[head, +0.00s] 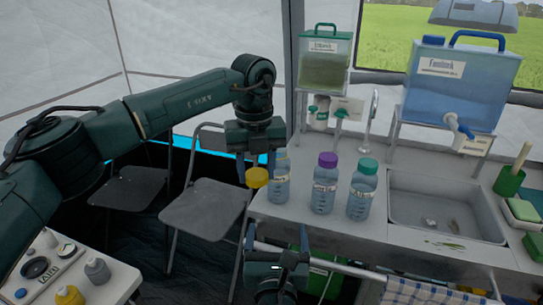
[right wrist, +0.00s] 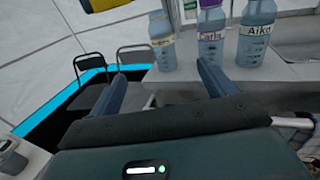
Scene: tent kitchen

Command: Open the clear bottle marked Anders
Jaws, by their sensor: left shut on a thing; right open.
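My left gripper (head: 256,166) is shut on a yellow cap (head: 256,177), held in the air just left of the leftmost clear bottle (head: 280,182). That bottle stands upright on the counter, and no cap shows on its neck. It also shows in the right wrist view (right wrist: 162,45), where its label is too blurred to read surely. The yellow cap shows at the top left of the right wrist view (right wrist: 103,4). My right gripper (head: 277,240) is open and empty in front of the counter, below the bottles. Its two fingers also show in the right wrist view (right wrist: 162,75).
A purple-capped bottle (head: 325,184) marked Carla and a teal-capped bottle (head: 362,190) marked Aiko stand to the right. Beyond are a sink (head: 440,212) and a blue water tank (head: 460,85). A green tank (head: 325,65) stands behind. Folding chairs (head: 203,212) stand left.

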